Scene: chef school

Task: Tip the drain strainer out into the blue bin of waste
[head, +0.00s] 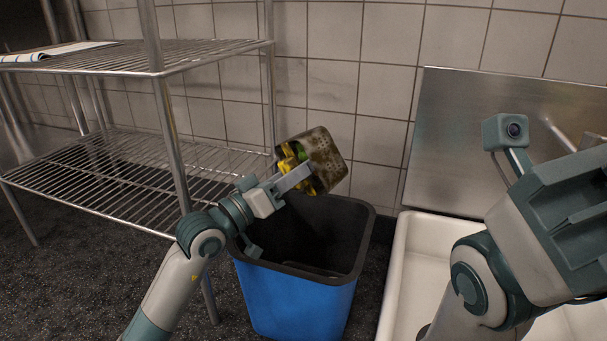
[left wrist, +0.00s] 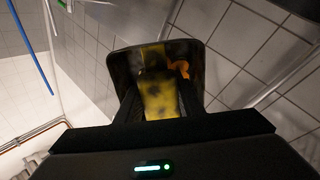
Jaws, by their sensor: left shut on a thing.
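The drain strainer (head: 328,158) is a brownish perforated square basket, tilted on its side above the blue bin. Yellow and green scraps (head: 290,160) show at its open side, which faces left. My left gripper (head: 300,176) is shut on the strainer and holds it over the bin's back rim. The blue bin (head: 298,296) stands on the floor with a dark, open mouth; its bottom is hidden. In the left wrist view the strainer's dark inside (left wrist: 194,58) holds a yellow piece and an orange bit. My right arm shows at the right, but its fingertips are out of frame.
A wire shelf rack (head: 110,180) stands left of the bin, its post close to my left arm. A white sink (head: 410,270) with a steel backsplash (head: 450,130) is at the right. A tiled wall (head: 330,60) is close behind.

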